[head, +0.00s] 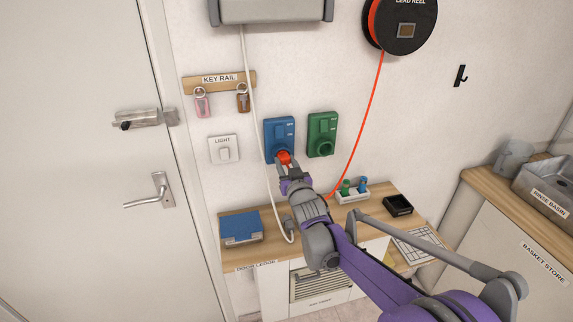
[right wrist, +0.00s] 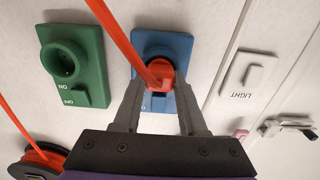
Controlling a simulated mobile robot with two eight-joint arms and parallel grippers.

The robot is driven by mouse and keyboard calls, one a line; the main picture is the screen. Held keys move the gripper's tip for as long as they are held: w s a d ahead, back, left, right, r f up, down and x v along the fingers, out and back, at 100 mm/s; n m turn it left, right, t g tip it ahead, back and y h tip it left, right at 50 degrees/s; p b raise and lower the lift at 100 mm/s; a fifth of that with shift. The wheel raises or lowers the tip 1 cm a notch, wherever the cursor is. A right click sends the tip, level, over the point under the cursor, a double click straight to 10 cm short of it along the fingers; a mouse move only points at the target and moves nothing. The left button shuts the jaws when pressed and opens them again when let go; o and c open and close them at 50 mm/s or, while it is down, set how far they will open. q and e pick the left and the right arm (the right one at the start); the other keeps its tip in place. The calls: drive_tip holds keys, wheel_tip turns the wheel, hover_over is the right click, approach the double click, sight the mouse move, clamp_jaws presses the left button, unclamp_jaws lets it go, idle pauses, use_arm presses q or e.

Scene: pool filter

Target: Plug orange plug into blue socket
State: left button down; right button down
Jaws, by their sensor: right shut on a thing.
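The orange plug (head: 284,157) is at the lower part of the blue socket (head: 279,130) on the wall. My right gripper (head: 283,168) is shut on the plug. In the right wrist view the plug (right wrist: 160,74) sits between the two fingers (right wrist: 160,88), in front of the blue socket (right wrist: 176,44), and hides its opening. I cannot tell whether the plug touches the socket or is in it. The orange cable (right wrist: 122,40) runs from the plug to the upper left there. My left gripper is not in view.
A green socket (head: 322,134) is just right of the blue one, and a light switch (head: 224,149) is to the left. A white cord (head: 254,100) hangs beside the blue socket.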

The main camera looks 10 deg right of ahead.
drive_tip(key=shift+c, duration=1.9)
unclamp_jaws()
drive_tip(key=shift+s, duration=0.1)
drive_tip(key=shift+s+d, duration=0.1)
drive_tip(key=shift+s, duration=2.35)
drive_tip(key=s+b, duration=0.1)
drive_tip(key=s, duration=1)
drive_tip(key=s+f+g, duration=0.6)
drive_tip(key=s+f, duration=0.3)
drive_tip(key=s, duration=0.4)
drive_tip(key=s+f+g, duration=0.6)
drive_tip(key=s+f, duration=0.4)
drive_tip(key=s, duration=0.4)
drive_tip(key=shift+s+d+g+h, duration=0.3)
drive_tip(key=shift+d, duration=0.15)
